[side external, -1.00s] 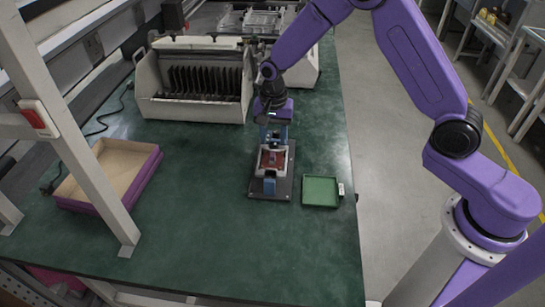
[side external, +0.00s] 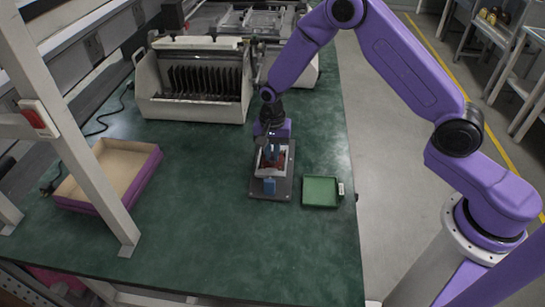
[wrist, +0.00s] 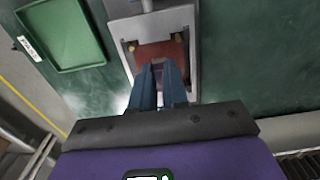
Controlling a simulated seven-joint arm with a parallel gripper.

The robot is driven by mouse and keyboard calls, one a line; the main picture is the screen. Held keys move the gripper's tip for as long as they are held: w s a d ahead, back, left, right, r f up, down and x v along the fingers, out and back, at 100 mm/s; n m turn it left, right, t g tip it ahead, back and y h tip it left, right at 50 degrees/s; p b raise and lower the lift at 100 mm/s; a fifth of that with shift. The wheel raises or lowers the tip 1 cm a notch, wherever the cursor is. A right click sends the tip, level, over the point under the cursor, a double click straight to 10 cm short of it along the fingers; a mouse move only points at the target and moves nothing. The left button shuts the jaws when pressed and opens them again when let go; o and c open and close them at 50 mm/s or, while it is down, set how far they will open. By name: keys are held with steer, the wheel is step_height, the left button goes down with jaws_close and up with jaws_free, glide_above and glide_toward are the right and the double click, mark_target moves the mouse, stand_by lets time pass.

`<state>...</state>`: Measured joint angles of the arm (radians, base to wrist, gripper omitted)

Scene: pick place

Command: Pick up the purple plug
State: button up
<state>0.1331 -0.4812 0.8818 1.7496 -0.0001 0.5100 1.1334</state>
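My gripper (side external: 270,153) points down over a fixture with a white frame and a reddish board (side external: 283,160) on a grey base plate (side external: 284,188). In the wrist view, the two blue fingers of my gripper (wrist: 159,72) reach down over the reddish board (wrist: 177,50). They are close together, with a narrow gap between them. A small dark purple piece, seemingly the purple plug (wrist: 158,70), shows in that gap and is mostly hidden by the fingers. I cannot tell whether the fingers touch it. In the side view the fingers hide the plug.
An empty green tray (side external: 320,191) lies right of the fixture; it also shows in the wrist view (wrist: 63,35). A purple-sided box (side external: 108,175) is at the left behind a grey post. A white rack with dark slots (side external: 195,85) stands behind. The front of the green table is clear.

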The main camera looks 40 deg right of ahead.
steer(key=shift+r, duration=0.15)
jaws_close()
steer(key=shift+r, duration=0.6)
steer(key=s+d+r, duration=0.3)
steer(key=s+r, duration=0.8)
steer(key=s, duration=0.2)
steer(key=shift+s+r, duration=0.25)
steer(key=shift+s, duration=0.1)
steer(key=shift+r, duration=2)
